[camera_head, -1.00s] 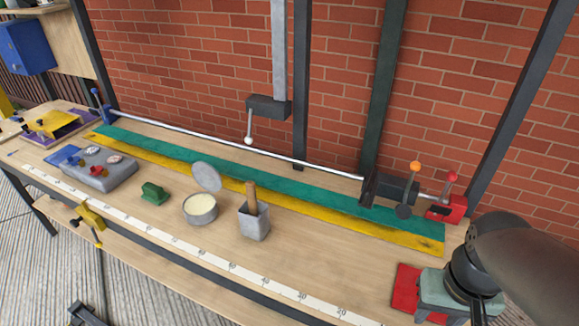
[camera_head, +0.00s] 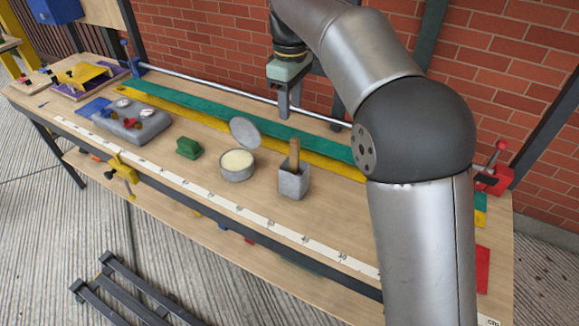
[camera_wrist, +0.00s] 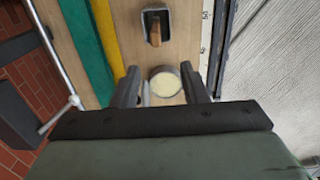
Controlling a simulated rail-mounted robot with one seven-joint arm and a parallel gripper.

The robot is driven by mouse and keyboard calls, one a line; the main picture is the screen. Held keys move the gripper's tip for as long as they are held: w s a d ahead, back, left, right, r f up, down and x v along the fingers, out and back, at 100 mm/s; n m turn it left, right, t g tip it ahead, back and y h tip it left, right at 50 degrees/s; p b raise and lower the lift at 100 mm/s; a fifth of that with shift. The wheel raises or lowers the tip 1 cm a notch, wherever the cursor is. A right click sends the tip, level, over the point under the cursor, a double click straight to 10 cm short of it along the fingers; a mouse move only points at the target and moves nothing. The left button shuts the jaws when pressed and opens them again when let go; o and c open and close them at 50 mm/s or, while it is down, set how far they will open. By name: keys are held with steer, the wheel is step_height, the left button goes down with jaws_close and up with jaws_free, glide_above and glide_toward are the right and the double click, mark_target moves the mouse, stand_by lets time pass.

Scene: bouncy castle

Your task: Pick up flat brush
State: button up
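The flat brush (camera_head: 294,153) stands in a small grey square pot (camera_head: 294,183), with its wooden handle up and its lower part hidden inside. In the wrist view, the brush handle (camera_wrist: 155,33) shows ahead of the fingertips, in the pot (camera_wrist: 147,19). My gripper (camera_head: 290,108) hangs above the back of the bench, behind and higher than the brush. In the wrist view my gripper (camera_wrist: 160,70) has its two fingers apart, with nothing held between them.
A round tin with cream contents (camera_head: 237,170) stands left of the pot, its lid (camera_head: 245,132) tilted behind it. A metal rail (camera_head: 205,92) runs along the back. Bench around the pot's front is clear.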

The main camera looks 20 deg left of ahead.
mark_target(291, 139)
step_height(291, 139, down, 10)
steer(key=shift+d+f, duration=0.1)
steer(key=shift+w+d+f, duration=0.15)
steer(key=shift+d+f, duration=0.05)
steer(key=shift+f, duration=1.1)
steer(key=shift+w+d+f, duration=0.1)
steer(key=shift+d+f, duration=0.05)
steer(key=shift+f, duration=1.15)
jaws_close()
